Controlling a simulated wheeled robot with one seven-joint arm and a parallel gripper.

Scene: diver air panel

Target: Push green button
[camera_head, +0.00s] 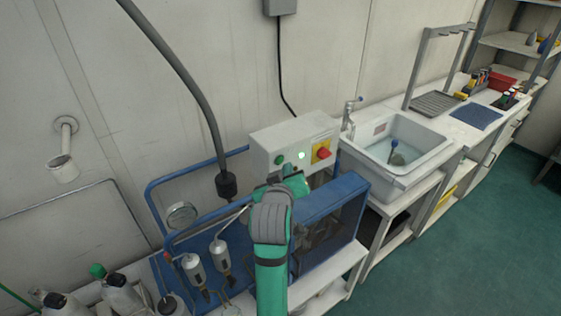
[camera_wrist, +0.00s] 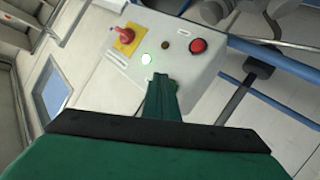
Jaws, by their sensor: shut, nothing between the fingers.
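The white control box (camera_head: 262,150) hangs on the wall side above the blue frame; the box also shows in the wrist view (camera_wrist: 105,75). The light shows whitish in the wrist view (camera_wrist: 146,58). My gripper (camera_head: 292,176) is shut and empty just in front of the box's lower part. In the wrist view its fingertips (camera_wrist: 161,78) overlap the box face just below the light; the dark green button is not visible there. Contact cannot be told.
A red knob on a yellow plate (camera_head: 322,152) sits right of the light. The wrist view also shows a round red button (camera_wrist: 198,46) and a small dark brown one (camera_wrist: 166,45). Blue tubing (camera_head: 190,172) and a blue case (camera_head: 335,215) surround my arm. A sink (camera_head: 425,160) stands at right.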

